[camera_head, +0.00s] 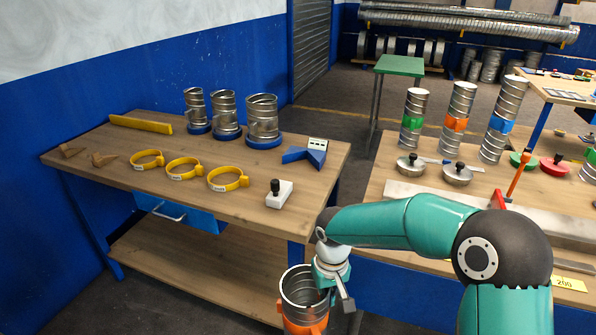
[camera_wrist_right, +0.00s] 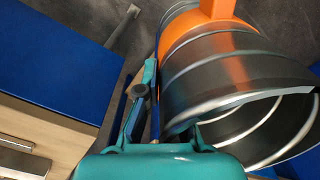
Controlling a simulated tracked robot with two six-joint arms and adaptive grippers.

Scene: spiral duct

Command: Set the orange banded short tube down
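The orange banded short tube (camera_head: 298,292) is at the bottom of the head view, in front of the left table's right end. It is ribbed grey metal, its open end up and its orange band low. My right gripper (camera_head: 332,281) is at its right rim and appears shut on the tube wall. In the right wrist view the tube (camera_wrist_right: 228,82) fills the right side, with a dark finger of my right gripper (camera_wrist_right: 147,110) along its outside. The other finger is hidden. The tube's lower end is out of frame. My left gripper is not in view.
The left table (camera_head: 130,195) carries short tubes on blue bases, yellow clamps (camera_head: 182,168), a white block (camera_head: 279,194) and a blue block (camera_head: 305,153). The right bench (camera_head: 385,180) holds tall banded tubes and lidded pieces. A green stool (camera_head: 399,66) stands behind.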

